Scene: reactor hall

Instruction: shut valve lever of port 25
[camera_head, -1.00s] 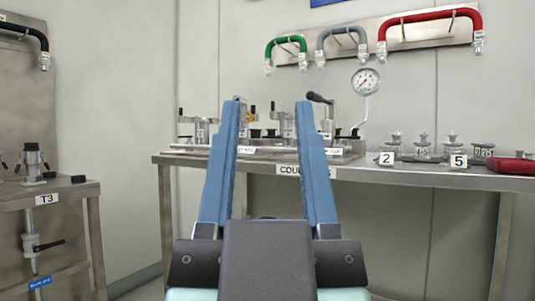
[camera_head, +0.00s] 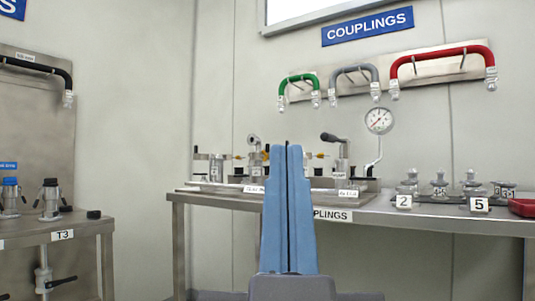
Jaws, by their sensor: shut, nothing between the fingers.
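My gripper (camera_head: 286,150) is in the middle of the head view, its two long blue fingers pressed together and empty. It stands in front of the couplings table (camera_head: 200,200) and hides part of it. Several ports with small valve levers stand on the table behind the fingers, some with yellow-orange parts (camera_head: 238,155). A taller fitting with a thick black lever handle (camera_head: 330,138) stands right of the fingers. No label reading 25 can be made out, so I cannot tell which lever belongs to port 25.
A pressure gauge (camera_head: 379,121) rises behind the table. Numbered fittings with a plate marked 2 (camera_head: 404,202) and a plate marked 5 (camera_head: 479,205) stand at right, near a red case (camera_head: 522,207). The T3 bench (camera_head: 85,228) is at left. Green, grey and red hoses (camera_head: 440,55) hang above.

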